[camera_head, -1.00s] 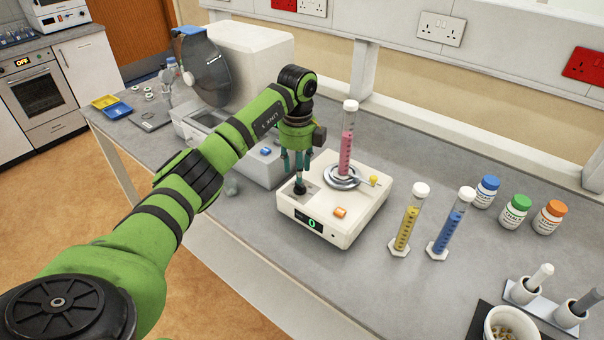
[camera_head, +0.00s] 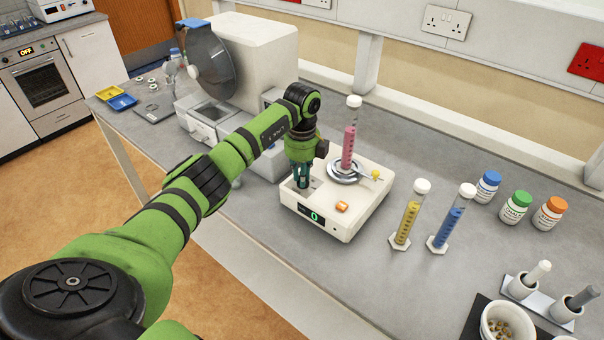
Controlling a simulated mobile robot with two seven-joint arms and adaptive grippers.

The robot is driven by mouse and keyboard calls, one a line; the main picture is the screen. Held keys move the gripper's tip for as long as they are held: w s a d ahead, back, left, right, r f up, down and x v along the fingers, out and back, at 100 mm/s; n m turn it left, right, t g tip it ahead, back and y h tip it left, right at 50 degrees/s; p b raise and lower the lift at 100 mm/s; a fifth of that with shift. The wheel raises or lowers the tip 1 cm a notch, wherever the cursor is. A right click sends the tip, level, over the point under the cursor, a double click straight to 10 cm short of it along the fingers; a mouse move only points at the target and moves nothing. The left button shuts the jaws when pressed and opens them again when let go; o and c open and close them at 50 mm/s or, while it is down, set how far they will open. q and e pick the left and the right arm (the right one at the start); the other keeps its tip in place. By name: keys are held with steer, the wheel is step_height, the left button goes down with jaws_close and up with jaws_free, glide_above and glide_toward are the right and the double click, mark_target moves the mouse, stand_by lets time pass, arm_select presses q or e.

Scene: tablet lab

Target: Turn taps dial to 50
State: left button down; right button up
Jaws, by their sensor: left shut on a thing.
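The white tapping machine (camera_head: 345,218) sits on the grey bench, with a green 0 on its front display (camera_head: 314,216). An orange button (camera_head: 342,207) is on its top near the front. A cylinder of pink powder (camera_head: 348,148) stands upright on its round metal platform (camera_head: 343,175). My left gripper (camera_head: 302,186) points down over the machine's front left corner, shut on the dark taps dial there. The fingers hide most of the dial. My right gripper is not in view.
Cylinders of yellow powder (camera_head: 406,222) and blue powder (camera_head: 450,222) stand right of the machine. Several capped bottles (camera_head: 515,207) stand farther right. A white bowl (camera_head: 508,320) is at the lower right. A large white machine with a dark disc (camera_head: 212,65) stands behind my left arm.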

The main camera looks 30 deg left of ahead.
arm_select(q)
steer(key=m+b, duration=0.2)
steer(key=m, duration=0.2)
steer(key=shift+a+f+b, duration=0.1)
steer(key=shift+a+b, duration=0.05)
steer(key=shift+b, duration=0.15)
steer(key=m+b, duration=0.2)
steer(key=m, duration=0.3)
steer(key=shift+w+m, duration=0.1)
steer(key=shift+m, duration=0.2)
steer(key=m+b, duration=0.2)
steer(key=m, duration=0.3)
steer(key=shift+w+a, duration=0.1)
steer(key=shift+m+b, duration=0.45)
steer(key=shift+m, duration=2.05)
steer(key=c, duration=1.2)
jaws_free()
